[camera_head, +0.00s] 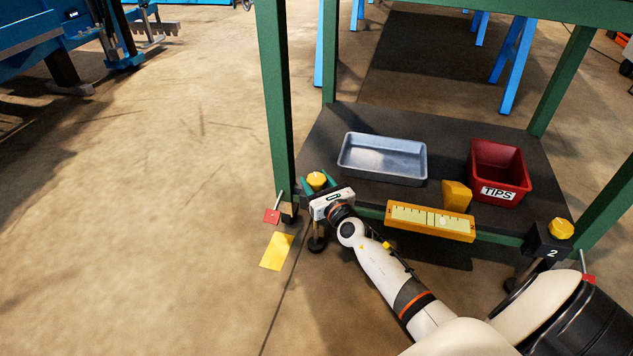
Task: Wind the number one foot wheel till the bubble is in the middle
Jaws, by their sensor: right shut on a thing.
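The yellow foot wheel (317,179) is at the stand's front left corner; its number label is hidden behind my gripper. My right gripper (319,184) is shut on this wheel, one finger at each side. The yellow-orange spirit level (408,229) lies along the front edge of the lower shelf. Its pale bubble (443,219) appears small and a little right of the middle marks. A second yellow wheel (561,229), on a black block marked 2, is at the front right corner. My left gripper is not in view.
The dark lower shelf (450,152) carries a grey metal tray (383,175), a red TIPS bin (498,165) and a yellow block (456,196). Green posts (275,100) flank it. A yellow sheet (277,251) lies on the floor at left, where floor is open.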

